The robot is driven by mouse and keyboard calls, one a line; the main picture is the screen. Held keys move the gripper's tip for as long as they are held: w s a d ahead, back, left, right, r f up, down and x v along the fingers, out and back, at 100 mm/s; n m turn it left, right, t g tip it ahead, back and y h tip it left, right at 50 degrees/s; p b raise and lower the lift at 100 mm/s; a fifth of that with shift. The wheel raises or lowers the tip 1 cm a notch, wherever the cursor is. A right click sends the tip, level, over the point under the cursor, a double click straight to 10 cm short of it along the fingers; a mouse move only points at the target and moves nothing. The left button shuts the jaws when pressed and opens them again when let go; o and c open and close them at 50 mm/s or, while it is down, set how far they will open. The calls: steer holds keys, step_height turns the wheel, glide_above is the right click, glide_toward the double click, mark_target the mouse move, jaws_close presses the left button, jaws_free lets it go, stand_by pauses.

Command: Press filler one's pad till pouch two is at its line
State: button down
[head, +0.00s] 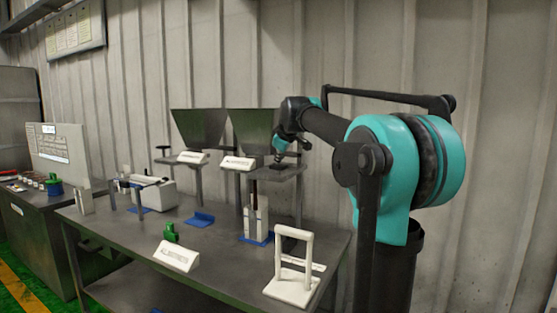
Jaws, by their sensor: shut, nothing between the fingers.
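Two fillers with dark, tapered hoppers stand side by side at the back of the bench: a left filler (200,128) and a right filler (250,130). Each has a white label plate too small to read, so I cannot tell which is filler one. My gripper (278,158) is shut and empty, just above the small side shelf (275,172) right of the right hopper. A dark pad seems to lie under its tips; contact is unclear. A pale upright item (257,218), possibly a pouch, stands on a blue base below the right filler. Its line and fill level cannot be made out.
A blue holder (200,219) below the left filler looks empty. A green object (171,232) and a white sign (176,256) are near the bench front. A white frame stand (293,268) is at the right corner. A second bench (45,225) is at left.

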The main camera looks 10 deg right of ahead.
steer(key=shift+r, duration=2.1)
step_height(320, 180, up, 5)
stand_by(0.4)
